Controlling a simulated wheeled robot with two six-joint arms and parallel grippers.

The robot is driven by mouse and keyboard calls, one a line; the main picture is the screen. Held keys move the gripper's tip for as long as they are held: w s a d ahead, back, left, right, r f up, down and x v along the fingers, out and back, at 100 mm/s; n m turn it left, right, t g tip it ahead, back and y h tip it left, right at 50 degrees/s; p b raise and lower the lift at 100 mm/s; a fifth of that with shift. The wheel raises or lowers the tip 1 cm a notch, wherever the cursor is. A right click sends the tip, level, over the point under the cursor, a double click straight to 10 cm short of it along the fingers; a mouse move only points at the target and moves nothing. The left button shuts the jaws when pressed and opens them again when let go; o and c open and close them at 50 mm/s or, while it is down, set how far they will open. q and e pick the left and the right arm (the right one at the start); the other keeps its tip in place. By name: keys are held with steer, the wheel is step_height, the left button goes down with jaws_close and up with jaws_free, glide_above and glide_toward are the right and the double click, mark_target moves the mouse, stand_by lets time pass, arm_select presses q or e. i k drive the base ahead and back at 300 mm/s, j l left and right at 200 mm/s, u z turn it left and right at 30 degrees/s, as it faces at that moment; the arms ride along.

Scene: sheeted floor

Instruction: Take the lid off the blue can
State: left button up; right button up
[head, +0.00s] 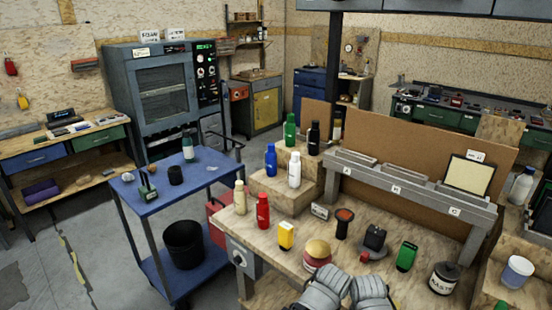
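No can that is plainly all blue shows in the head view. A short round can (517,271) with a pale top and some blue on it stands on the wooden surface at the far right; I cannot tell where its lid ends. A blue bottle (270,160) with a dark cap stands upright on the wooden block left of centre. A squat reddish can (317,254) with a tan top stands near the bench's front edge.

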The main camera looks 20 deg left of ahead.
mark_target(271, 147)
steer(key=j+z, duration=0.1)
steer(key=z, duration=0.35)
steer(key=j+z, duration=0.3)
steer(key=j, duration=0.2)
steer(key=j+z, duration=0.3)
steer(key=j, duration=0.8)
steer(key=k+j+z, duration=0.1)
steer(key=j, duration=0.45)
steer(key=k+j, duration=0.15)
steer(key=j, duration=0.4)
steer(key=z, duration=0.05)
